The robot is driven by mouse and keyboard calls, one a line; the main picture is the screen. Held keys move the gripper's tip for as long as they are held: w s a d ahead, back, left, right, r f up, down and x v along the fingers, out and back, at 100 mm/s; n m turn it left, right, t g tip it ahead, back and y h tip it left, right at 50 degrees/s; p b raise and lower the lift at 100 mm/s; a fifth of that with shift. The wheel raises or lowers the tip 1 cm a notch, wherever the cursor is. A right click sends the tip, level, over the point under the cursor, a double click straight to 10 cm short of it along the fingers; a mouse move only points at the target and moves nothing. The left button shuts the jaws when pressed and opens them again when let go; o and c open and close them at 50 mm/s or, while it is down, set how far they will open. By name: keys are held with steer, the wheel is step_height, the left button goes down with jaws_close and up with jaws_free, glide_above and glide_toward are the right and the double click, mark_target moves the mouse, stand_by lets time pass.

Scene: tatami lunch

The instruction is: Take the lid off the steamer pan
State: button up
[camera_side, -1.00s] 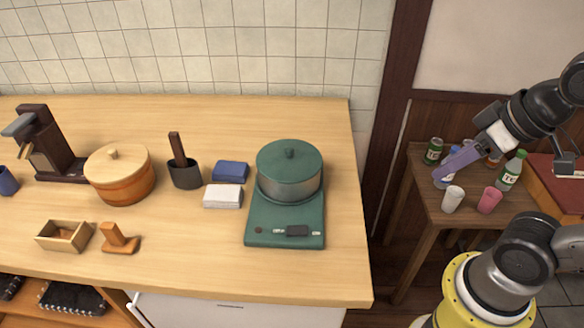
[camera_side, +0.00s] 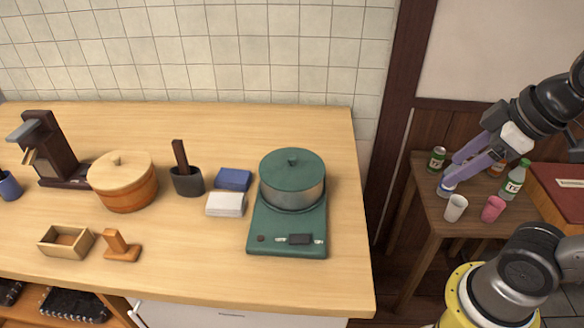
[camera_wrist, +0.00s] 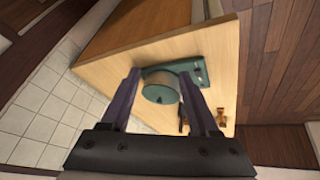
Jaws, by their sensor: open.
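The steamer pan (camera_side: 291,192) is a metal pot with a green lid (camera_side: 292,166) seated on it. The lid has a small knob (camera_side: 292,158) on top. The pan stands on a green burner base (camera_side: 288,237) near the right end of the counter. My gripper (camera_side: 446,177) is open and empty, in the air well to the right of the pan, in front of the small side table. In the wrist view the lid (camera_wrist: 160,90) shows between the two purple fingers of my gripper (camera_wrist: 167,82), at a distance.
A wooden tub (camera_side: 123,188), a dark mortar (camera_side: 187,180), a blue box (camera_side: 233,179) and a white box (camera_side: 226,204) stand left of the pan. The side table (camera_side: 432,208) holds cups, cans and a bottle (camera_side: 514,180).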

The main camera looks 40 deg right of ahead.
steer(key=w+r+n+g, duration=0.1)
steer(key=w+r+n, duration=0.6)
steer(key=w+r, duration=0.15)
steer(key=n+g, duration=0.4)
steer(key=n, duration=0.4)
glide_above(292, 157)
step_height(292, 157, down, 15)
steer(key=shift+w+d+r, duration=0.1)
steer(key=shift+f, duration=2.9)
jaws_close()
